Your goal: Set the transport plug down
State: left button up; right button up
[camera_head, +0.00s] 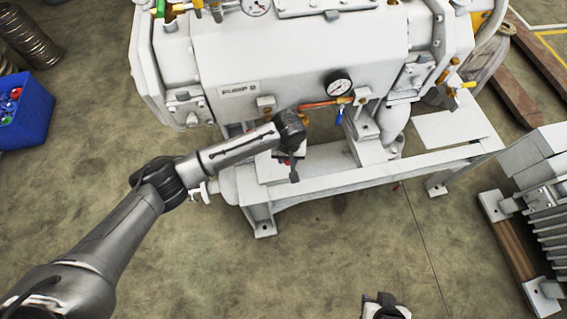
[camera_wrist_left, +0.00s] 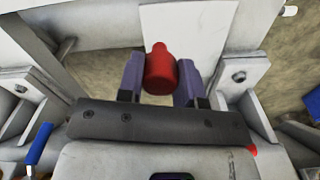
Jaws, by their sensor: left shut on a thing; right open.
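The red transport plug (camera_wrist_left: 160,70) is between the two fingers of my left gripper in the left wrist view, its narrower end pointing away from the gripper. My left gripper (camera_head: 292,163) is shut on it, in front of the white pump (camera_head: 290,55) and over its base frame (camera_head: 340,180). A flat white plate (camera_wrist_left: 200,35) lies behind the plug in the left wrist view. I cannot tell whether the plug touches it. My right gripper (camera_head: 384,306) shows only partly at the bottom edge, open.
A blue bin (camera_head: 28,118) with coloured parts stands at the left. A pressure gauge (camera_head: 338,84) and a blue-handled valve (camera_head: 340,116) sit close right of my left gripper. A grey finned unit (camera_head: 540,190) stands at the right.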

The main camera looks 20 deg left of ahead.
pick_arm(q)
jog(key=shift+w+a+f+b, duration=0.4)
jog(key=shift+w+a+f, duration=0.1)
jog(key=shift+a+f, duration=0.25)
notch_tip(320, 180, down, 4)
jog(key=b, duration=0.3)
jog(key=shift+r, duration=0.15)
jog(key=shift+r, duration=0.1)
jog(key=o, duration=0.9)
jog(key=shift+f, duration=0.2)
